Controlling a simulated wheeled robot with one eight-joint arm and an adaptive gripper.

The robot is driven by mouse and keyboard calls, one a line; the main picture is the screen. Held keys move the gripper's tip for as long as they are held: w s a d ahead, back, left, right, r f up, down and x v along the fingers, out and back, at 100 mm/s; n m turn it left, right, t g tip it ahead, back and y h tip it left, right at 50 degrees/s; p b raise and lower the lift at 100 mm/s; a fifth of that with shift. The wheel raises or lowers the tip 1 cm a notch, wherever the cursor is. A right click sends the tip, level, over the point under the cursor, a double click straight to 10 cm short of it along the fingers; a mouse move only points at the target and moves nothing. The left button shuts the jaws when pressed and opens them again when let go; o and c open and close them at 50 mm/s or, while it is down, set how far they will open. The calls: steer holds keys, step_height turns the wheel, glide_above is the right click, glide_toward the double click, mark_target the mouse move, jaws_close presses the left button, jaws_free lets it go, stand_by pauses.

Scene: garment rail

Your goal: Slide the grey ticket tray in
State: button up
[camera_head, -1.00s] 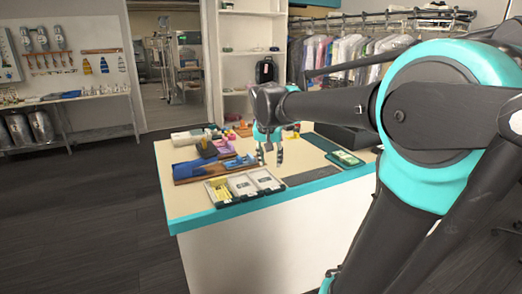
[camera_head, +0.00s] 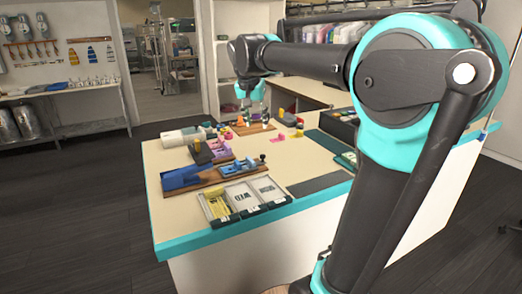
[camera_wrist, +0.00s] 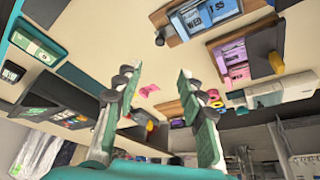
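My gripper (camera_head: 251,104) is at the far side of the table, above its surface. In the wrist view my gripper (camera_wrist: 158,74) is open, its two green-and-grey fingers apart with nothing between them. I cannot tell for certain which item is the grey ticket tray. Light-grey open trays (camera_head: 240,196) stand in a row at the near table edge, one holding yellow pieces. My gripper touches none of these.
A blue slide set on a wooden board (camera_head: 190,178) and a purple one (camera_head: 218,149) lie on the table's left. A pink piece (camera_wrist: 148,90) lies below the fingers.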

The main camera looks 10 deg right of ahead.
mark_target(263, 155)
steer(key=x, duration=1.7)
steer(key=shift+c, duration=0.4)
jaws_close()
